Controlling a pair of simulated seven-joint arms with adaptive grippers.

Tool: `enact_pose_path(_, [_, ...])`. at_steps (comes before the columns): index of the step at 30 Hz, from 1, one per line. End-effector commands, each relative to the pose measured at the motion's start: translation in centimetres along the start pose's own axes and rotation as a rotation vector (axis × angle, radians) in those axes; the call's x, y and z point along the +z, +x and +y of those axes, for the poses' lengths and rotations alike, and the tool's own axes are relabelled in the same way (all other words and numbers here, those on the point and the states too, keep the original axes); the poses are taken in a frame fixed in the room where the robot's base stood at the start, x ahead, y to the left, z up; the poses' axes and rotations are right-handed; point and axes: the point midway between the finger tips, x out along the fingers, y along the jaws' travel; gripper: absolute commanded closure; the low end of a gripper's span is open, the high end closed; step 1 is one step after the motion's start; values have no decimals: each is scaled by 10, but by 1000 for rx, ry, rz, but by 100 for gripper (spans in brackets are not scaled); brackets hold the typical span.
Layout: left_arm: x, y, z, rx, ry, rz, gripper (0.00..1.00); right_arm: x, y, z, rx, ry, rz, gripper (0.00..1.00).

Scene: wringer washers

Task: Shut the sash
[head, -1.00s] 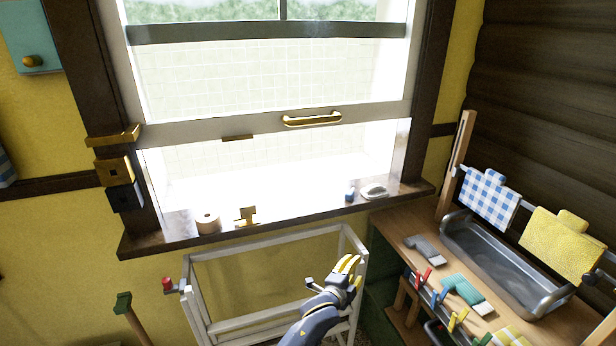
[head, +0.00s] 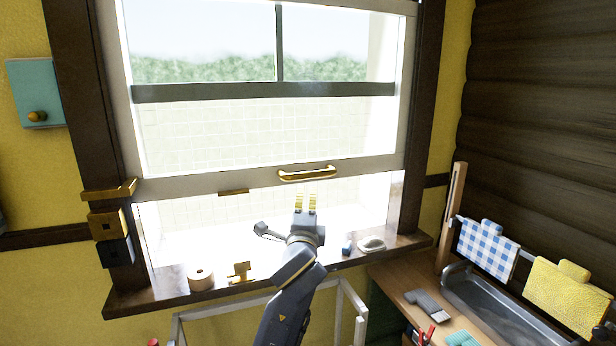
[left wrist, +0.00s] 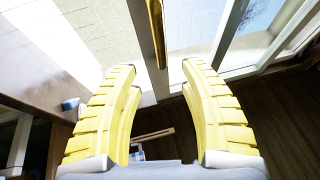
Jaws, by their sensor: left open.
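The window sash (head: 260,184) is raised, with an open gap between its pale bottom rail and the dark sill (head: 150,292). A brass bar handle (head: 307,174) is fixed on the rail, right of its middle. My left gripper (head: 306,194) is open, its yellow fingers pointing up just below the handle in the head view. My right gripper is not in view.
A white frame (head: 345,297) stands below. A bench with a metal basin (head: 500,308) is at right.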

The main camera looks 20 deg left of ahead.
Motion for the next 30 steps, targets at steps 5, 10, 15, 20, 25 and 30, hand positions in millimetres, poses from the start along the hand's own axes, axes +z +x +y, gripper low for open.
enact_pose_path(5, [0, 34, 0, 0, 1, 0, 57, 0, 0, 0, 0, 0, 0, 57])
enact_pose_path(10, [0, 66, 0, 1, 1, 0, 57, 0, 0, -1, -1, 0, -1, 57])
enact_pose_path(15, [0, 95, 0, 0, 1, 0, 57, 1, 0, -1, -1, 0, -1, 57])
enact_pose_path(20, [0, 118, 0, 1, 0, 0, 57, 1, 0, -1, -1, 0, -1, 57])
enact_pose_path(25, [0, 134, 1, 1, -1, 1, 57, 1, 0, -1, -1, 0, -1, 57])
enact_pose_path(30, [0, 142, 0, 0, -1, 1, 57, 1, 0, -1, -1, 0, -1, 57])
